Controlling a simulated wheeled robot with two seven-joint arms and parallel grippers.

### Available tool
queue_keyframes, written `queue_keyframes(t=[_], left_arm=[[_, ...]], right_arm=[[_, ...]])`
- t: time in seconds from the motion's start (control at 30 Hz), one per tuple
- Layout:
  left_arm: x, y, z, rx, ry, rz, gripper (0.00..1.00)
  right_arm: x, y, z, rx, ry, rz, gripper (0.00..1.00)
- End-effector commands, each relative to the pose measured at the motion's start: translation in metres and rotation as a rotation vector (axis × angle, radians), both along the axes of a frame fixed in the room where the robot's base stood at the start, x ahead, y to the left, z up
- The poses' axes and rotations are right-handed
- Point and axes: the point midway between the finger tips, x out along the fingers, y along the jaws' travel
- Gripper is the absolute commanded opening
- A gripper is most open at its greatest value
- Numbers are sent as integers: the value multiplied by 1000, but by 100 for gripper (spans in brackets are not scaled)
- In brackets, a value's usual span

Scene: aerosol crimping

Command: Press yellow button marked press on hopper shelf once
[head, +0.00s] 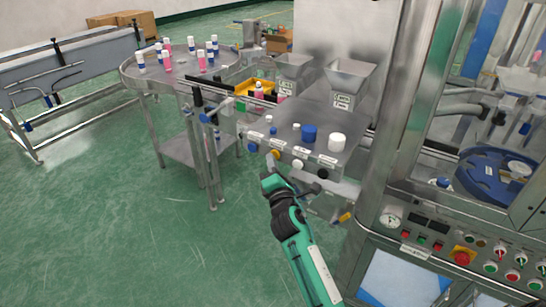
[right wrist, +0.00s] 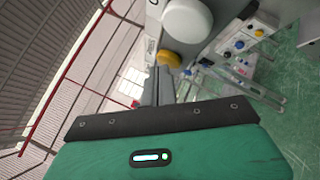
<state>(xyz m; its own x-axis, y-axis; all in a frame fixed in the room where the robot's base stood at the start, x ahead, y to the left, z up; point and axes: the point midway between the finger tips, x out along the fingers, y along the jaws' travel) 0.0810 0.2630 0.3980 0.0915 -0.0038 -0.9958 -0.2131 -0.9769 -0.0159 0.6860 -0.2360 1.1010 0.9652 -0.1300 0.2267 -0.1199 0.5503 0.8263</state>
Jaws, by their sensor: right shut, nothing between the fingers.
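The yellow button (head: 276,154) sits in a row of buttons on the front edge of the hopper shelf (head: 290,143). It also shows in the right wrist view (right wrist: 170,58), just past my grey fingertips. My right gripper (head: 271,163) is shut and empty, its tips right in front of the yellow button. I cannot tell whether they touch it. In the right wrist view my gripper (right wrist: 163,78) is seen from behind its teal body. My left gripper is not in view.
A white button (head: 297,164) is close beside the yellow one, with a black button (head: 322,173) further right and a blue button (head: 253,147) to the left. Caps and two metal hoppers (head: 350,80) stand on the shelf. A round table (head: 180,80) holds several bottles.

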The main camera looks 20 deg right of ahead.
Motion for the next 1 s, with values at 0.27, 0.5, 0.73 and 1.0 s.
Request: queue_keyframes(t=[0.27,0.5,0.73,1.0], left_arm=[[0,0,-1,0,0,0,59],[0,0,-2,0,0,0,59],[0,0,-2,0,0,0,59],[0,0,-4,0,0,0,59]], right_arm=[[-4,5,0,0,-1,-1,0],[-11,14,0,0,-1,-1,0],[-12,15,0,0,0,0,0],[-18,22,-1,1,1,0,0]])
